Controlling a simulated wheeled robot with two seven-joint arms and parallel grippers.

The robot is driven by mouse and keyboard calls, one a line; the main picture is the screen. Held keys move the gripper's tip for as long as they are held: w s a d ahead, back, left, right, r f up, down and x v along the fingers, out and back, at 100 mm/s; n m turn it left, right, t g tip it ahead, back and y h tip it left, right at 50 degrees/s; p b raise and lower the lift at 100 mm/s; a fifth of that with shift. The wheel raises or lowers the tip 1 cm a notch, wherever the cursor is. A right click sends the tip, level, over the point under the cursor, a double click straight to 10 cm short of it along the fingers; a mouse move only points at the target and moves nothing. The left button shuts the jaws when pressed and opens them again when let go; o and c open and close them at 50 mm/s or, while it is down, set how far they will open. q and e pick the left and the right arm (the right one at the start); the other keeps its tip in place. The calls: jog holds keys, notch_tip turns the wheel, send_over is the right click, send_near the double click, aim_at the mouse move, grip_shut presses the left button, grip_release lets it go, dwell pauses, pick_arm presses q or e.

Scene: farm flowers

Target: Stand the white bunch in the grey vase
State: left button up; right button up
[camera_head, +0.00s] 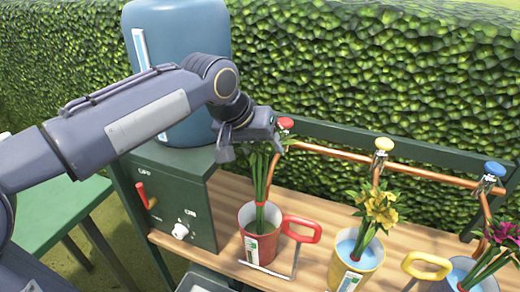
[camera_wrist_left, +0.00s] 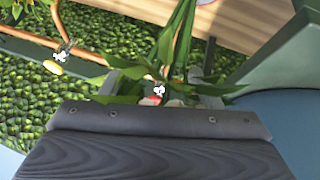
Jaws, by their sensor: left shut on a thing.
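My left gripper (camera_head: 250,142) is shut on the upper part of a leafy green bunch (camera_head: 262,180), above the red bucket (camera_head: 246,220). The stems reach down into that bucket. I take this for the white bunch, but its flower heads are hidden by the gripper and no clear white blooms show. In the left wrist view, the green stems and leaves (camera_wrist_left: 180,45) pass just beyond the gripper (camera_wrist_left: 165,98). I cannot make out a grey vase with certainty. My right gripper is not in view.
A yellow bucket (camera_head: 342,268) holds yellow flowers (camera_head: 378,210). Purple flowers (camera_head: 500,237) stand in another bucket at the right edge. Copper pipes with red, yellow (camera_head: 383,144) and blue taps (camera_head: 494,168) run behind. A blue tank (camera_head: 185,30) stands left, on a green box.

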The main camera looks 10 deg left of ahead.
pick_arm(q)
notch_tip(320, 180, up, 11)
jog(key=p, duration=1)
jog(key=shift+f, duration=0.25)
